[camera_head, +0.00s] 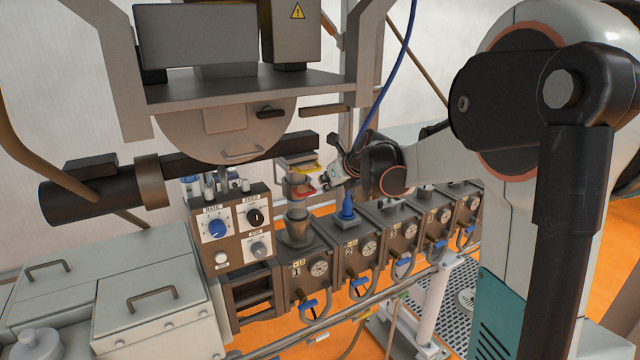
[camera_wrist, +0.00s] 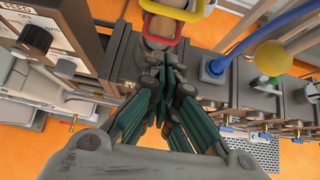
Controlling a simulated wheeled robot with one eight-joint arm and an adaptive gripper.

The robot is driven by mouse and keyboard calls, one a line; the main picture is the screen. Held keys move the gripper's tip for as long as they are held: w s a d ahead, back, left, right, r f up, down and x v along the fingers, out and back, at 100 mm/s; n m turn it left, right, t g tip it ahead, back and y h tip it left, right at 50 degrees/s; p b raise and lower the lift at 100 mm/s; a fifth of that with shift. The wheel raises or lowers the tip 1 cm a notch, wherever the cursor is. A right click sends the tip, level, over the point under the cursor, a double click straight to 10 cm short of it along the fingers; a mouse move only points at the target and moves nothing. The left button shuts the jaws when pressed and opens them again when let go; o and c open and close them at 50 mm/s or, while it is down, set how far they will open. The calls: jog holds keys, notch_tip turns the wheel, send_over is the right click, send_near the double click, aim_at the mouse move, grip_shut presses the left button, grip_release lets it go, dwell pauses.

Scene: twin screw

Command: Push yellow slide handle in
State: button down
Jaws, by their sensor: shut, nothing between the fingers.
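A yellow U-shaped slide handle (camera_wrist: 178,13) shows at the top edge of the wrist view, with a red handle (camera_wrist: 160,40) just in front of it. In the head view the yellow handle (camera_head: 307,168) is a small patch above the grey feed funnel, near the red one (camera_head: 297,180). My gripper (camera_head: 328,180) is beside these handles, on their right. In the wrist view my gripper (camera_wrist: 167,68) is shut and empty, its tips close to the red handle. I cannot tell whether they touch it. The far part of the yellow handle is cut off by the frame.
A blue fitting (camera_head: 347,207) stands upright right of the funnel (camera_head: 297,225). A control panel (camera_head: 230,230) stands to the left. A yellow ball (camera_wrist: 273,57) and a blue cable (camera_wrist: 258,33) are right of my gripper. The large machine (camera_head: 220,90) overhangs the handles.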

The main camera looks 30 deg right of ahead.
jog(key=v, duration=0.9)
jog(key=shift+b, duration=0.4)
jog(key=shift+w+d, duration=0.1)
